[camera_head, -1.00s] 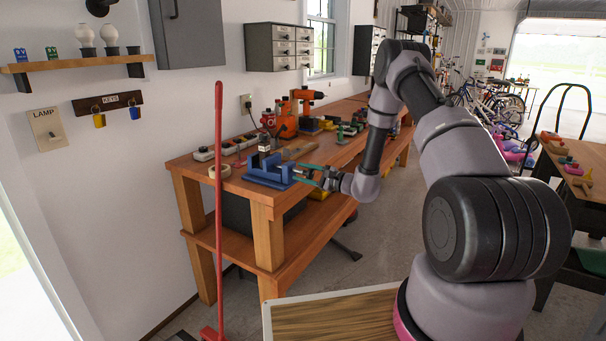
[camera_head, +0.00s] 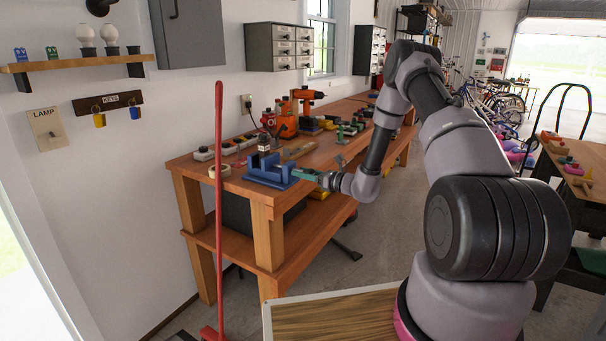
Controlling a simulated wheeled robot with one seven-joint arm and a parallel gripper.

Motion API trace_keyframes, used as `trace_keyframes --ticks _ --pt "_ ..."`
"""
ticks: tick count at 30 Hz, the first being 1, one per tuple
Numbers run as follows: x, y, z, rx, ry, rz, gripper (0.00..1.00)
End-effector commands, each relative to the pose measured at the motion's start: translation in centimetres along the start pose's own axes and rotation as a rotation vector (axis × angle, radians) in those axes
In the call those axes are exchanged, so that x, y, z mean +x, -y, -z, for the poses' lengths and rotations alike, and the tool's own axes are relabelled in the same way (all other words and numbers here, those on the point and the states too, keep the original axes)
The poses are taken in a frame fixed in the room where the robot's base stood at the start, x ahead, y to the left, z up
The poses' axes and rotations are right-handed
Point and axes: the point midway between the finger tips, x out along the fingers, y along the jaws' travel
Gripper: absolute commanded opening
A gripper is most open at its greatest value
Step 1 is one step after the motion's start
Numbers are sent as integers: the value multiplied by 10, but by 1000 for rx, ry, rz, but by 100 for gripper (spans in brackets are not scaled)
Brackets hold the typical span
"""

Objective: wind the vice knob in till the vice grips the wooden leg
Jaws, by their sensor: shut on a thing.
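The blue vice (camera_head: 270,170) stands on the near end of the wooden workbench (camera_head: 240,190). A small upright piece, dark with a pale top (camera_head: 264,145), stands at the vice's jaws; it looks like the wooden leg, but whether the jaws touch it is too small to tell. My gripper (camera_head: 303,174) reaches in from the right at the vice's right side. Its green fingers are shut at the knob end of the vice. The knob itself is hidden between the fingers.
A red-handled broom (camera_head: 219,220) stands upright before the bench's left end.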

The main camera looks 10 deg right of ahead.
Motion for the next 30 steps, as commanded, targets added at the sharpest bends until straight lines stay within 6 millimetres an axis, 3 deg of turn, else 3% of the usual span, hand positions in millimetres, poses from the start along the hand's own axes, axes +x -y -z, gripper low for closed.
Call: trace_keyframes --ticks 18,30 --pt "-2 0 2 579 -3 2 0" --pt "-2 0 2 840 -3 3 0"
